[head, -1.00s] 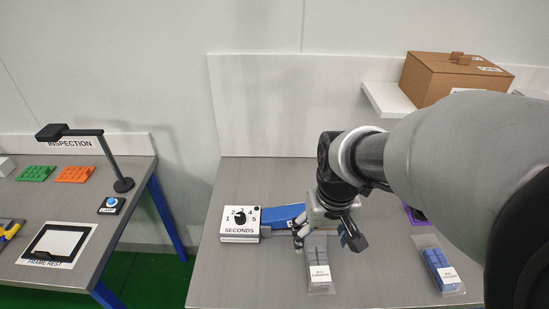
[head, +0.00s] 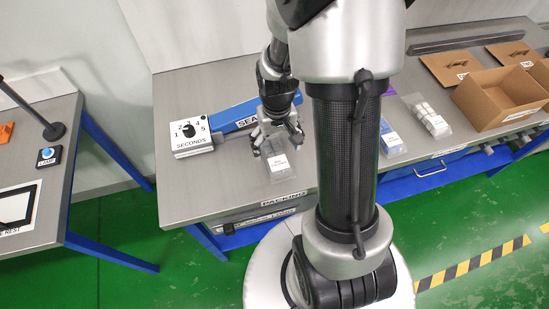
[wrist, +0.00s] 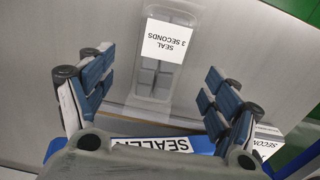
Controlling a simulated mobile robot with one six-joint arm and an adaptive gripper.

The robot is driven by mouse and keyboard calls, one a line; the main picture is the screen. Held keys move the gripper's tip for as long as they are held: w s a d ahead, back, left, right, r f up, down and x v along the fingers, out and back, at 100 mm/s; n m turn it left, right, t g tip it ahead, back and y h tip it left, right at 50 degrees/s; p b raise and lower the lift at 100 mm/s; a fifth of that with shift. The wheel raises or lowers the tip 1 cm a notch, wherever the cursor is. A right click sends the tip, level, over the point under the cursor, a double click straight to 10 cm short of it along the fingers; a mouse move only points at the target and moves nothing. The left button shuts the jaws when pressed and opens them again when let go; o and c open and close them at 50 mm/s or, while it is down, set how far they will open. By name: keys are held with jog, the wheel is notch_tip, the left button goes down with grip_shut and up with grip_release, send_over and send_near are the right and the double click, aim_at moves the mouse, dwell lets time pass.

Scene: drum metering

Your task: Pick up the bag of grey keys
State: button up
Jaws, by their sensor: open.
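The bag of grey keys (head: 277,172) is a clear pouch with grey blocks and a white label, lying flat on the steel bench. My gripper (head: 277,142) is above the bag's far end, with its fingers spread. In the wrist view the bag (wrist: 155,80) lies beyond the open fingers, in line with the gap between them. Its label there reads "SEAL 3 SECONDS", upside down. Nothing is between the fingers (wrist: 158,88). The far end of the bag is partly hidden by my gripper in the head view.
A blue sealer (head: 238,115) and a seconds dial box (head: 190,137) stand just behind and left. To the right lie a bag of blue keys (head: 391,140), a bag of white keys (head: 427,115) and an open cardboard box (head: 500,97). Bare bench lies left of the bag.

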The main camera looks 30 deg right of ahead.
aim_at(275, 154)
jog(key=shift+w+f+b, duration=0.2)
jog(key=shift+f+b, duration=0.45)
jog(key=shift+f, duration=0.9)
jog(key=shift+w+f+b, duration=0.15)
jog(key=shift+f+b, duration=0.5)
jog(key=shift+f, duration=0.9)
jog(key=shift+r, duration=0.1)
jog(key=shift+c, duration=0.2)
jog(key=c, duration=1.2)
